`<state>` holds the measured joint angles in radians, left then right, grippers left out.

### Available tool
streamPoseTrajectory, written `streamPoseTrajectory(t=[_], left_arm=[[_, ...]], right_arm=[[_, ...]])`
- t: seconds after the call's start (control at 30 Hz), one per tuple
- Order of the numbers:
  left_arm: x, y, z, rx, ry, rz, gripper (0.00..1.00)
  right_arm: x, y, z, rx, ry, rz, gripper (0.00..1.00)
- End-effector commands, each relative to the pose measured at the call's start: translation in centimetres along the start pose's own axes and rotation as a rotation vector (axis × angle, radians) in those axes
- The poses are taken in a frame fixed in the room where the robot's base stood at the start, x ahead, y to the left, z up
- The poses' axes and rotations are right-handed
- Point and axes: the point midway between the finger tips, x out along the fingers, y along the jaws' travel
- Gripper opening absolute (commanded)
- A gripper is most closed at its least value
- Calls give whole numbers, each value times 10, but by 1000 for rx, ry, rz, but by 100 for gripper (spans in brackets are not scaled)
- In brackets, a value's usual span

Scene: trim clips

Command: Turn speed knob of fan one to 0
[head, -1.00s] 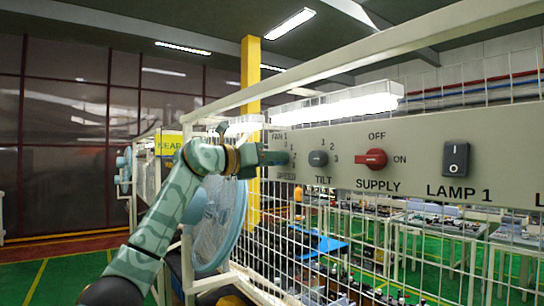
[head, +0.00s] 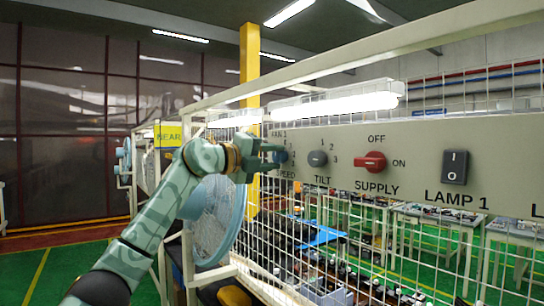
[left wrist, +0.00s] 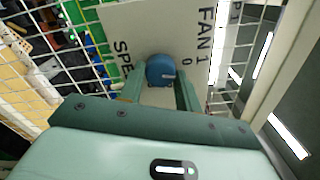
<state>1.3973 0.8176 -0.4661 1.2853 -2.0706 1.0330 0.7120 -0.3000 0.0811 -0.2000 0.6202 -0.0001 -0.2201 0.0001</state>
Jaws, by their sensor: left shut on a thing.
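The blue speed knob (head: 282,156) of fan one sits at the left end of the pale control panel (head: 420,137), between the FAN 1 and SPEED labels. In the left wrist view the round knob (left wrist: 160,69) lies between the fingertips. A 0 is printed beside it on the FAN 1 side. My left gripper (head: 275,156) is at the panel and shut on the knob. In the left wrist view its two fingers (left wrist: 160,88) flank the knob. Which number the knob points to is hard to tell. My right gripper is not in view.
Right of it on the panel are the grey tilt knob (head: 317,158), the red supply switch (head: 371,162) and the lamp 1 rocker (head: 454,167). The blue fan (head: 216,215) stands below my left arm. A white wire grid (head: 330,205) runs beneath the panel.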

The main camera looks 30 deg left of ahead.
Motion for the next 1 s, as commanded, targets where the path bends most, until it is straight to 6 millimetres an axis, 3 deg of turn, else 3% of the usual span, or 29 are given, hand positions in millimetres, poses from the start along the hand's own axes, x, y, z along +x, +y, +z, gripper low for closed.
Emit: streamPoseTrajectory(t=[0.4,0.93,0.97,1.0], left_arm=[[-1,-1,2,-182,-4,-1,11],[-1,-1,1,-207,-3,-1,11],[-1,-1,1,-207,-3,-1,36],[-1,-1,1,-207,-3,-1,48]], right_arm=[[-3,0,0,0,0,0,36],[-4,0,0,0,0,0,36],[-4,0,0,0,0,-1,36],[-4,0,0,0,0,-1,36]])
